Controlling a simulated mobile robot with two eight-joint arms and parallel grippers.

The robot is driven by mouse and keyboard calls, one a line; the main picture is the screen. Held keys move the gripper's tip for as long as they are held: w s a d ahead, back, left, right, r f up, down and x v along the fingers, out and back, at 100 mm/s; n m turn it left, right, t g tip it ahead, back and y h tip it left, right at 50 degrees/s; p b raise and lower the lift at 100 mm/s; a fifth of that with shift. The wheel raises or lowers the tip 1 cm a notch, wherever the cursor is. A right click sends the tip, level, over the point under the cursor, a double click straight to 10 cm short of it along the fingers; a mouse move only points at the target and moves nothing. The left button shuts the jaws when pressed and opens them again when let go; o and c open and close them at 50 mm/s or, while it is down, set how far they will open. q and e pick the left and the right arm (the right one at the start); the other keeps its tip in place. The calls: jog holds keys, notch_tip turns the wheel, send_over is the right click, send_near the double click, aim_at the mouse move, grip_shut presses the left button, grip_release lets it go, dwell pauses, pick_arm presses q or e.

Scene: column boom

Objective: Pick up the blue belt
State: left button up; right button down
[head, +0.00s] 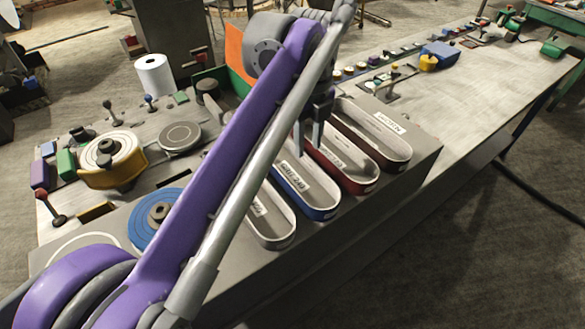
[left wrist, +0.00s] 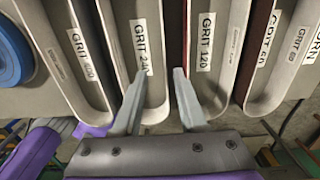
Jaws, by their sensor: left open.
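The blue belt (head: 318,213) is a long loop with a blue outer face and a pale inside, standing on edge on the grey bench block in the head view. In the left wrist view the loop marked GRIT 240 (left wrist: 155,112) appears to be the same belt. My left gripper (head: 308,142) is open and empty, pointing down over the blue and red belts. In the left wrist view its fingertips (left wrist: 160,71) overlap the GRIT 240 loop and its right edge; contact cannot be told. My right gripper is not in view.
A blue disc (head: 150,222) and a yellow-rimmed wheel (head: 112,178) are at left. My arm hides part of the bench.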

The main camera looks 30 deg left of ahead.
aim_at(309, 159)
pick_arm(q)
jog(key=f, duration=0.5)
jog(key=shift+w+f, duration=0.35)
jog(key=shift+f, duration=0.05)
grip_shut()
dwell(1.1)
